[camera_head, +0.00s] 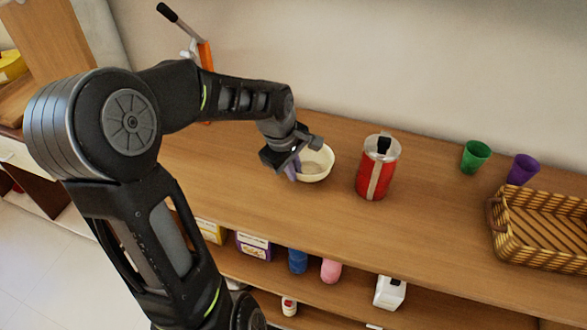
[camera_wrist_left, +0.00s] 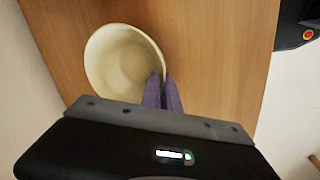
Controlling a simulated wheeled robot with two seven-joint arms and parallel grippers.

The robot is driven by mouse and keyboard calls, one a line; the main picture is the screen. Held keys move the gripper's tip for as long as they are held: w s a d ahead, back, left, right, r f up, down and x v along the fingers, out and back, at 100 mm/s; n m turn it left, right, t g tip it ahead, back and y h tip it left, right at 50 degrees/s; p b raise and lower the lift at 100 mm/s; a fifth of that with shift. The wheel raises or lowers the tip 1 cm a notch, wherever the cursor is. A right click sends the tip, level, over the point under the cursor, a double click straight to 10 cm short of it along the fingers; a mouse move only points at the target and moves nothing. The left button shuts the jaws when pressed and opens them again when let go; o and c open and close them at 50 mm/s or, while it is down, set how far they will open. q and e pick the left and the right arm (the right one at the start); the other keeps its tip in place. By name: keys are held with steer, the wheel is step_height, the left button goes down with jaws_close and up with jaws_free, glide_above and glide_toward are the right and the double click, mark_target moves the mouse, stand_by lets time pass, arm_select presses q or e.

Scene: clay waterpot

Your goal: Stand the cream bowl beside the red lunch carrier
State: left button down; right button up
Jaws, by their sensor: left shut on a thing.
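The cream bowl (camera_head: 318,164) is upright on or just above the wooden counter, left of the red lunch carrier (camera_head: 377,168), with a small gap between them. The carrier is a red can with a pale stripe, a grey lid and a black handle. My left gripper (camera_head: 296,170) is shut on the near left rim of the bowl. In the left wrist view the bowl (camera_wrist_left: 122,62) shows its open inside, and the purple fingers (camera_wrist_left: 162,88) pinch its rim. I cannot tell whether the bowl's base touches the counter. My right gripper is not in view.
A green cup (camera_head: 475,156), a purple cup (camera_head: 522,169) and a wicker basket (camera_head: 540,228) stand to the right on the counter (camera_head: 430,205). An orange tool with a black handle (camera_head: 204,52) is behind my arm. Lower shelves hold boxes and bottles. Counter between carrier and cups is clear.

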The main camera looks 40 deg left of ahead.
arm_select(q)
steer(key=shift+f, duration=0.2)
steer(key=c, duration=1.6)
jaws_free()
steer(key=shift+r, duration=0.1)
steer(key=shift+r, duration=0.15)
steer(key=v, duration=1.2)
